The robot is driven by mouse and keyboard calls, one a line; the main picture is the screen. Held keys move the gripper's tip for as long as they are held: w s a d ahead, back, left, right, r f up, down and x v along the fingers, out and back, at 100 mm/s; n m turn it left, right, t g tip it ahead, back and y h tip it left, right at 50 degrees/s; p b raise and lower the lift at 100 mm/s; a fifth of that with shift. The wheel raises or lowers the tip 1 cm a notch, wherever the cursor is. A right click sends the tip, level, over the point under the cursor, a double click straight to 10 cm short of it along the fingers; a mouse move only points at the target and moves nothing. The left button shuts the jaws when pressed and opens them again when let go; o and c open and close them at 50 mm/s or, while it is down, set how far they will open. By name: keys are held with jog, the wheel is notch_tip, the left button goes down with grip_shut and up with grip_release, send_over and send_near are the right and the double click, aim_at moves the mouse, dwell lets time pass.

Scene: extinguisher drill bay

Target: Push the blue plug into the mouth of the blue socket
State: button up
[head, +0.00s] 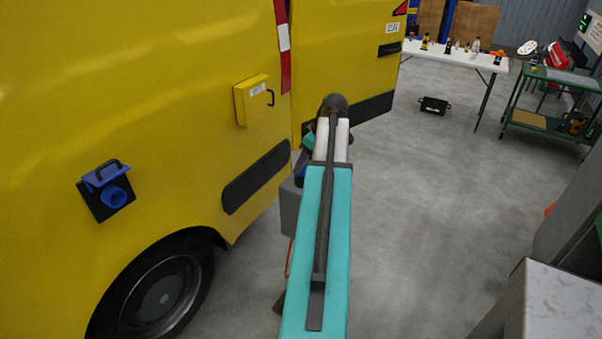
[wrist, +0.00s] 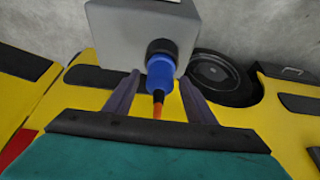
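The blue socket (head: 116,197) is on the side of the yellow van, on a dark backing plate, with its blue lid raised. Its round mouth faces outward to the lower right. The blue plug (wrist: 160,72) sits against a black round fitting on a grey box in the wrist view, with an orange cable from its near end. My gripper (wrist: 159,80) is open, with one finger on each side of the plug and a visible gap to each. In the head view, my arm mostly hides the gripper and plug.
The grey box (head: 290,208) stands beside the yellow van (head: 150,60), left of my arm. A yellow box (head: 252,99) projects from the van. A white table (head: 460,58), a green cart (head: 545,122) and a black case (head: 434,105) are farther off.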

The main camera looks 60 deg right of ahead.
jog(key=c, duration=1.1)
jog(key=shift+o, duration=0.2)
jog(key=shift+r, duration=0.1)
jog(key=shift+r+p, duration=1.3)
jog(key=shift+r, duration=1.05)
jog(key=shift+r+p, duration=1)
jog(key=shift+r, duration=0.85)
